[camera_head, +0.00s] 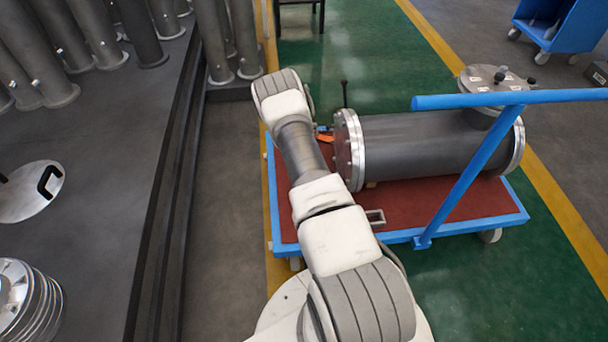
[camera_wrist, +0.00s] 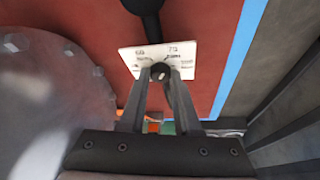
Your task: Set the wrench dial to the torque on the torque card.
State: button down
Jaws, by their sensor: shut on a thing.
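In the wrist view a white plate (camera_wrist: 133,59) with small printed marks lies over the red surface. A black rod with a thicker end (camera_wrist: 148,18) reaches in above the plate. The knob's pointer is not discernible. In the head view my arm hides the gripper and knob.
A grey flanged shell (camera_head: 412,142) lies on a blue-framed trolley with a red deck (camera_head: 440,208). Its bolted flange (camera_wrist: 45,105) is close at the left in the wrist view. A small orange item (camera_head: 325,138) lies beside the flange. Grey pipes (camera_head: 100,35) stand at the upper left.

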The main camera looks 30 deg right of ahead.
jog(key=c, duration=0.6)
grip_release()
jog(key=p+v, duration=0.6)
jog(key=v, duration=1.1)
jog(key=shift+s+r+p, duration=0.1)
jog(key=shift+r+p, duration=0.1)
jog(key=shift+p, duration=0.1)
